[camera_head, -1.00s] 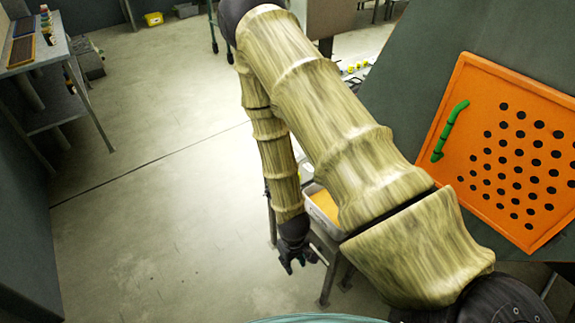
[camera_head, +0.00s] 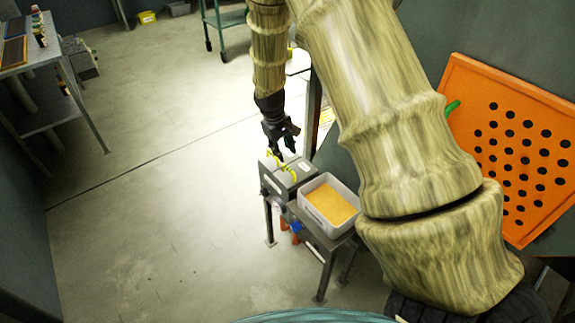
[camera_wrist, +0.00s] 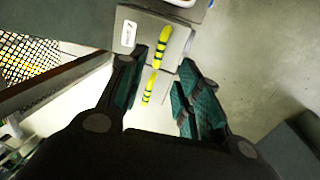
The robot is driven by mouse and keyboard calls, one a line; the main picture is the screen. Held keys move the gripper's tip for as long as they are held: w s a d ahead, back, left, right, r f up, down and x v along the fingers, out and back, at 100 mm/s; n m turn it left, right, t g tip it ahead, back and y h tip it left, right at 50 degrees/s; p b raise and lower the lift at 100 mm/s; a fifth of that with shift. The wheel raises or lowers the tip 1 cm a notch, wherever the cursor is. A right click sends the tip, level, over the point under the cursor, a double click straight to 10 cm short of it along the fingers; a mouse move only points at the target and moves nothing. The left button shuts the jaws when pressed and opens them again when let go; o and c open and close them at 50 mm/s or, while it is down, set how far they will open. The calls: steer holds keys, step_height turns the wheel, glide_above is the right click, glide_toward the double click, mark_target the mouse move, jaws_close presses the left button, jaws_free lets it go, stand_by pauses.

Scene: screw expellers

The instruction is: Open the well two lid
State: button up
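A grey box (camera_head: 272,184) stands on a small metal stand. Its top has lids with yellow-and-black striped handles, one (camera_head: 277,159) farther left and one (camera_head: 289,168) nearer the tray. The wrist view shows two striped handles, one (camera_wrist: 164,48) above the other (camera_wrist: 149,87), and a white label (camera_wrist: 129,35) too small to read. I cannot tell which lid is well two. My gripper (camera_head: 284,148) hangs just above the box's back edge. In the wrist view my gripper (camera_wrist: 166,62) is open, its teal-padded fingers apart with the handles seen between them. No contact is visible.
A grey tray of orange-yellow material (camera_head: 308,196) sits right beside the box. An orange perforated panel (camera_head: 475,85) with a green handle is at the right, partly behind my arm. A shelf (camera_head: 65,62) stands at far left. The floor left of the stand is clear.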

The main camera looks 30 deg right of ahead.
mark_target(288, 168)
steer(key=shift+d+f+p, duration=0.2)
steer(key=shift+d+f, duration=0.1)
steer(key=shift+f, duration=1.2)
steer(key=shift+d+f+p, duration=0.2)
steer(key=shift+d+f, duration=0.1)
steer(key=shift+f, duration=1.25)
steer(key=shift+d+f+p, duration=0.2)
steer(key=shift+d+f, duration=0.1)
steer(key=shift+f, duration=1.2)
jaws_close()
